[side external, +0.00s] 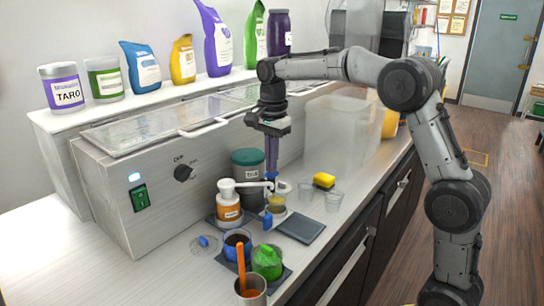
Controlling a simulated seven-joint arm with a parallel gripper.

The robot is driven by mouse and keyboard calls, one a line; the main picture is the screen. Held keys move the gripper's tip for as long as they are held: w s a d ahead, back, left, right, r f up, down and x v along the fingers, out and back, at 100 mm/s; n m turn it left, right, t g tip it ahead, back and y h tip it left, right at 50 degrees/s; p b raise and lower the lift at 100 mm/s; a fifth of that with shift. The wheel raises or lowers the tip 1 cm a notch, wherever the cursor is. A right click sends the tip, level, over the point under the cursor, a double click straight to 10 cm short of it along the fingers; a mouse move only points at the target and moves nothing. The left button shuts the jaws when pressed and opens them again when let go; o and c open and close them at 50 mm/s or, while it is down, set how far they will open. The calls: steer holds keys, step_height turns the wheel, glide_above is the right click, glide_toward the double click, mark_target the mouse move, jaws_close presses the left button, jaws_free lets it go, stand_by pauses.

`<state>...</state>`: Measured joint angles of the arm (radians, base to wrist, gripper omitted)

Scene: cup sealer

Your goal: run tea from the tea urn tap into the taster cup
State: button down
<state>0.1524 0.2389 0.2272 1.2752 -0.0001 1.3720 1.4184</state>
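The tea urn (248,170) is a dark container with a green lid and a partly hidden label, standing on the counter against the grey machine. My gripper (272,176) points straight down just right of the urn. Its fingertips are at a small blue part that looks like the tap handle, and whether they grip it is too small to tell. A small clear cup (277,204), likely the taster cup, stands just below, with a yellowish tint inside. A stream from the tap cannot be made out.
A white-pump orange bottle (229,206) stands close left, its spout reaching toward the cup. Clear cups (333,201) and a yellow sponge (324,180) are at right. A dark flat pad (300,228), a dark-filled cup (237,246), a green item (267,262) and a metal cup (250,291) are in front.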

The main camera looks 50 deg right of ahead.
step_height(320, 180, up, 14)
stand_by(0.6)
stand_by(1.5)
